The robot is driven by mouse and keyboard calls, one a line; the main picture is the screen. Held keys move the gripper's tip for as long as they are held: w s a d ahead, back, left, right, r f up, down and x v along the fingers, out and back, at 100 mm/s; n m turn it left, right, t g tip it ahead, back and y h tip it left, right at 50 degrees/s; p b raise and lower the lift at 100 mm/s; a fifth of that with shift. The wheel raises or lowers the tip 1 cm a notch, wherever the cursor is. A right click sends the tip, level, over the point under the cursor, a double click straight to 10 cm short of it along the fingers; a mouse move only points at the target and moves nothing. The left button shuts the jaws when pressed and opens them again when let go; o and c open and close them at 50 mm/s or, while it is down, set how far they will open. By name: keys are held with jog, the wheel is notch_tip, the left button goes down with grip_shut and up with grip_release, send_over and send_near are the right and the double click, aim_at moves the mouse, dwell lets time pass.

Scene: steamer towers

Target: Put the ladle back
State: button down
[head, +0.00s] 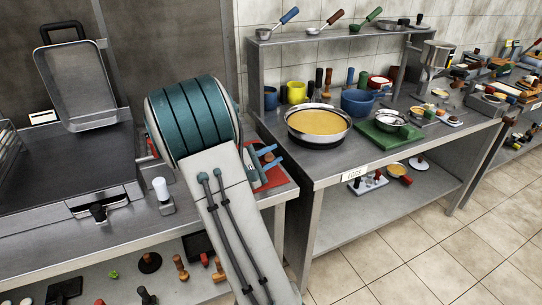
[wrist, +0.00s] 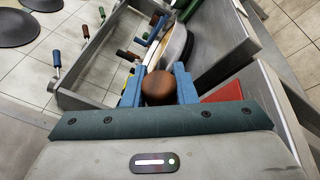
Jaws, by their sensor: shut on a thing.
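My gripper (wrist: 158,88) has its blue fingers shut on a brown, rounded handle end (wrist: 158,90), seen end-on in the wrist view. The rest of the held thing is hidden, so I cannot tell if it is the ladle. In the head view my gripper (head: 268,156) is over the left counter's right end, and my arm hides most of it. On the raised shelf lie ladle-like utensils with a blue handle (head: 289,15), a brown handle (head: 335,17) and a green handle (head: 373,14).
A wide pan of yellow food (head: 320,122) stands on the right-hand table, with a blue pot (head: 357,103) and a green board (head: 392,136) beside it. A red board (head: 275,180) lies under my gripper. The tiled floor (head: 420,250) in front is clear.

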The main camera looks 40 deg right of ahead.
jog(key=shift+f+b, duration=0.3)
jog(key=shift+f, duration=0.05)
jog(key=c, duration=1.1)
grip_release()
jog(key=shift+a, duration=0.1)
jog(key=s+a+b, duration=0.1)
jog(key=a, duration=1.2)
jog(key=shift+a, duration=0.35)
